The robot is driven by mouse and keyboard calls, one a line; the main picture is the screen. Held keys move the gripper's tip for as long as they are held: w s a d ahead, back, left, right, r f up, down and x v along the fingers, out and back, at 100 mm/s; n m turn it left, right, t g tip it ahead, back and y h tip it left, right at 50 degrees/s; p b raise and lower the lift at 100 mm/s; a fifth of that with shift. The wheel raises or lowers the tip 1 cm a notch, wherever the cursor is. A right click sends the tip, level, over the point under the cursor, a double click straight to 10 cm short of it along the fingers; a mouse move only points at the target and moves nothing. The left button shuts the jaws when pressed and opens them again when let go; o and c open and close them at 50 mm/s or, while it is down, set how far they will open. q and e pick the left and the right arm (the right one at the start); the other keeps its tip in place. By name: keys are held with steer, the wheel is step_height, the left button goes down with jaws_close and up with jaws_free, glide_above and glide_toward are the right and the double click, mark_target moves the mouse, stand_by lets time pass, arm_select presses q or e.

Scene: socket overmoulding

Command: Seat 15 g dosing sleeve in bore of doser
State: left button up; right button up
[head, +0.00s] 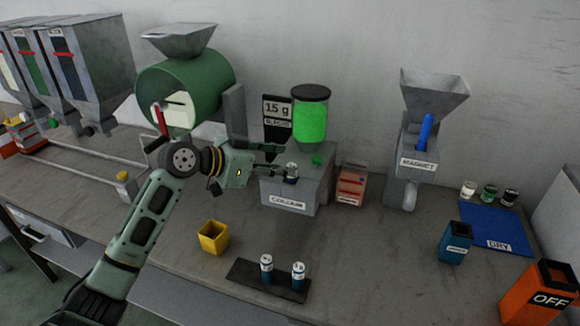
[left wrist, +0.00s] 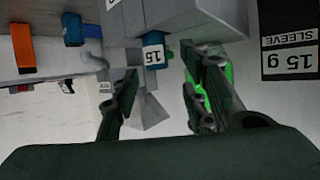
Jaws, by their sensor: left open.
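The doser (head: 290,195), a grey box labelled COLOUR with a green-filled hopper, stands on the bench against the back wall. The sleeve marked 15 (left wrist: 153,52), with a white band and blue body, is at the doser's front upper edge. My left gripper (head: 277,164) is open and comes in from the left. In the left wrist view its fingers (left wrist: 160,68) stand apart on either side of the sleeve. The bore is hidden, and I cannot tell how deep the sleeve sits. My right gripper is not in view.
Two more sleeves (head: 267,263) (head: 298,271) stand in a dark rack (head: 245,272) at the front. A yellow bin (head: 213,237) is left of it. A 15 g SLEEVE sign (head: 277,110) is behind the doser. The magnet hopper (head: 410,165) and blue DRY mat (head: 500,235) are right.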

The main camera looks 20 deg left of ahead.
arm_select(q)
steer(key=b+v, duration=0.1)
steer(key=v, duration=0.7)
steer(key=shift+s+r, duration=0.2)
steer(key=shift+r, duration=0.1)
steer(key=shift+a, duration=0.1)
